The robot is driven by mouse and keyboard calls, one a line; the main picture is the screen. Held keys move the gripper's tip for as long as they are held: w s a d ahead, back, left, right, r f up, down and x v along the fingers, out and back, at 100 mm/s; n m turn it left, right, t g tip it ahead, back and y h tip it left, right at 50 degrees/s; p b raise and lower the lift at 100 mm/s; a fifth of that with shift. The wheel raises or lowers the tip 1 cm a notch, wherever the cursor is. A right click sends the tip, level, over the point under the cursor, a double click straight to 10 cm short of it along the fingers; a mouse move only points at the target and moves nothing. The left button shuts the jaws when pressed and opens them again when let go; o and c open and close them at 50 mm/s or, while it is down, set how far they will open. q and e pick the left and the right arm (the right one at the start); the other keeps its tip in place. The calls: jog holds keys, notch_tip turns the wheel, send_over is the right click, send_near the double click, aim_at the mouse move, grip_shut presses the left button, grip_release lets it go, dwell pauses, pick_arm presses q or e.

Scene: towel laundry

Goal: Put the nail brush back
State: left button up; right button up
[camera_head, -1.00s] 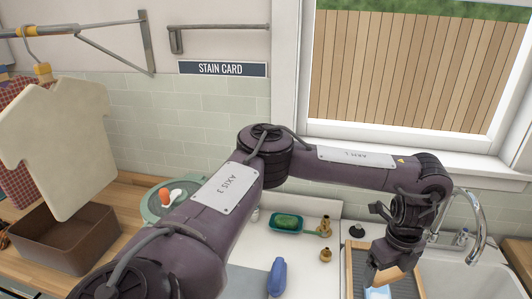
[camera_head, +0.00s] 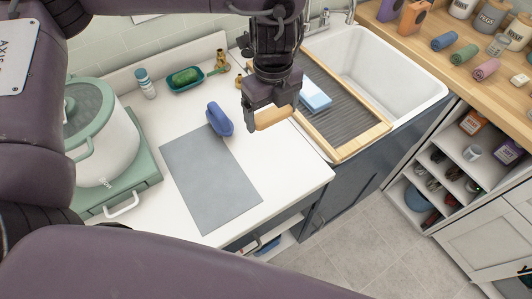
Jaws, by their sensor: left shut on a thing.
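My left gripper (camera_head: 258,116) hangs over the right part of the white counter, just left of the ribbed washboard. It is shut on a small tan wooden piece, seemingly the nail brush (camera_head: 277,117), held below the jaws. Its bristles cannot be made out. A blue rounded object with a handle-like shape (camera_head: 219,119) sits left of the gripper, at the upper edge of a grey mat (camera_head: 207,177). A green item lies in a teal dish (camera_head: 185,79) farther back. My right gripper does not show.
The wood-framed washboard (camera_head: 345,112) bears a light-blue block (camera_head: 314,95), beside the white sink (camera_head: 415,82). A lidded white pot (camera_head: 104,150) stands left. A bottle (camera_head: 146,83) and brass fittings (camera_head: 222,61) stand behind. The grey mat is clear.

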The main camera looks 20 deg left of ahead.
aim_at(271, 124)
pick_arm(q)
notch_tip(271, 124, down, 16)
jog(key=shift+a+r+b, duration=0.1)
jog(key=shift+b, duration=0.4)
jog(key=shift+f, duration=0.25)
jog(key=o, duration=0.7)
notch_tip(271, 124, up, 12)
jog(key=shift+r, duration=0.25)
jog(key=shift+f, duration=0.1)
